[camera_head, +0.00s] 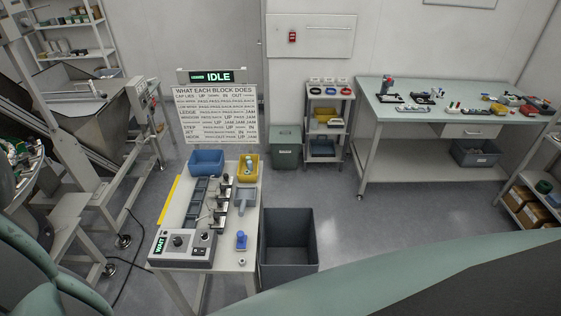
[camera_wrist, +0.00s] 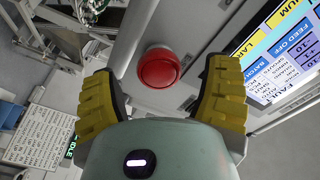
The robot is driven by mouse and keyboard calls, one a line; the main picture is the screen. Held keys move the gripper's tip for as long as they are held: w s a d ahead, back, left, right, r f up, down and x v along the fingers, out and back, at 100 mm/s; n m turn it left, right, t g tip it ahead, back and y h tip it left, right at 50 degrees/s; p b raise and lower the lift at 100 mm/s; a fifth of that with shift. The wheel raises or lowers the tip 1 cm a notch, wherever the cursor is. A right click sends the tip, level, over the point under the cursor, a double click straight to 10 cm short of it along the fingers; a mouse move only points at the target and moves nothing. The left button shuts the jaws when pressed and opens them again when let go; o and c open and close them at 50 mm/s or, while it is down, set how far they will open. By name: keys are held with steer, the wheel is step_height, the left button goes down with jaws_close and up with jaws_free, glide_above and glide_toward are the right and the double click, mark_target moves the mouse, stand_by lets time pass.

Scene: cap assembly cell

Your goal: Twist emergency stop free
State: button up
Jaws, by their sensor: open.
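The emergency stop is a round red button (camera_wrist: 159,68) on a light grey panel, seen in the wrist view. It lies ahead of my gripper (camera_wrist: 162,88), between the two yellow ridged fingers. The fingers are spread wide with a gap on each side of the button, and nothing is held. I cannot tell from this view how far the fingertips are from the button. The head view does not show this button or my gripper's fingers.
A screen (camera_wrist: 285,50) with blue and yellow labels sits right of the button. In the head view, a small table (camera_head: 248,262) carries a control box and bins, a grey bin (camera_head: 289,262) stands beside it, and a workbench (camera_head: 440,125) is at the right. Open floor lies between.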

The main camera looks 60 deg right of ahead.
steer(key=s+d, duration=0.1)
steer(key=s, duration=0.9)
steer(key=shift+d, duration=0.15)
steer(key=shift+s, duration=0.1)
